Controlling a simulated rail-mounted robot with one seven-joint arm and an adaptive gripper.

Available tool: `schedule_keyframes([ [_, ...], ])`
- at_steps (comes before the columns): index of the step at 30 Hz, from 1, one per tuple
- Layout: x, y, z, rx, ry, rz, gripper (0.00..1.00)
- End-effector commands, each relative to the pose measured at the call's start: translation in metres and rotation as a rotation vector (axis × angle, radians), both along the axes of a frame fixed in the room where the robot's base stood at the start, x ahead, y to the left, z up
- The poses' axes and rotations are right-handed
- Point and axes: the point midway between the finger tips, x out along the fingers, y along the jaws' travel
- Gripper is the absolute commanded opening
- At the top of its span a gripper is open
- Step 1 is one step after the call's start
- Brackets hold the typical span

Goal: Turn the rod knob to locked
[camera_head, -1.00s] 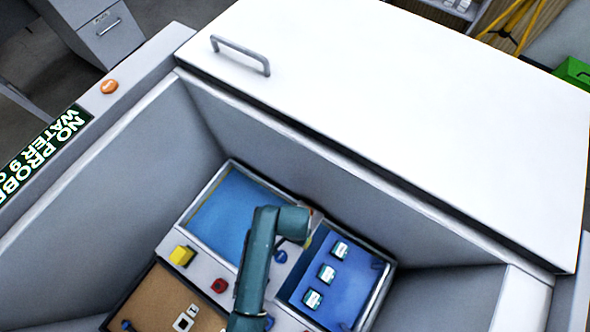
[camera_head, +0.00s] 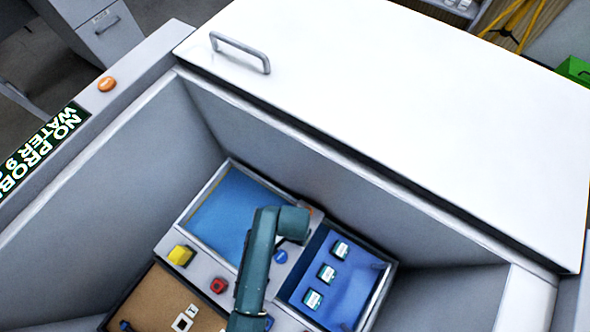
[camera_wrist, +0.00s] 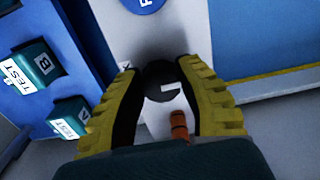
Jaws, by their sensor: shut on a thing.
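In the wrist view, a round black knob (camera_wrist: 155,77) with a short white mark sits between the yellow ribbed fingers of my gripper (camera_wrist: 161,67). The fingers are shut on the knob, one on each side. The white mark lies nearly level in this view. A small orange-brown cylinder (camera_wrist: 180,128) shows just below the knob, between the fingers. In the head view, my own arm hides the knob and the fingers.
A blue disc (camera_wrist: 143,4) with a white letter lies on the pale panel above the knob. Left of it, a blue tray (camera_wrist: 78,14) holds teal blocks marked TEST. Grey walls (camera_head: 140,165) enclose the work area.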

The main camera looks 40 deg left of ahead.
Motion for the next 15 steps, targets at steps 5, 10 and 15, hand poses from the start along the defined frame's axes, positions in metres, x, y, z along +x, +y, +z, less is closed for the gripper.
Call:
schedule_keyframes([
  [5,-0.0014,-0.0006,-0.0008,0.0,0.003,0.021,0.0],
  [10,-0.0016,-0.0008,0.0012,0.0,0.004,0.085,0.01],
  [15,-0.002,-0.0014,0.0027,-0.001,0.007,0.2,0.01],
])
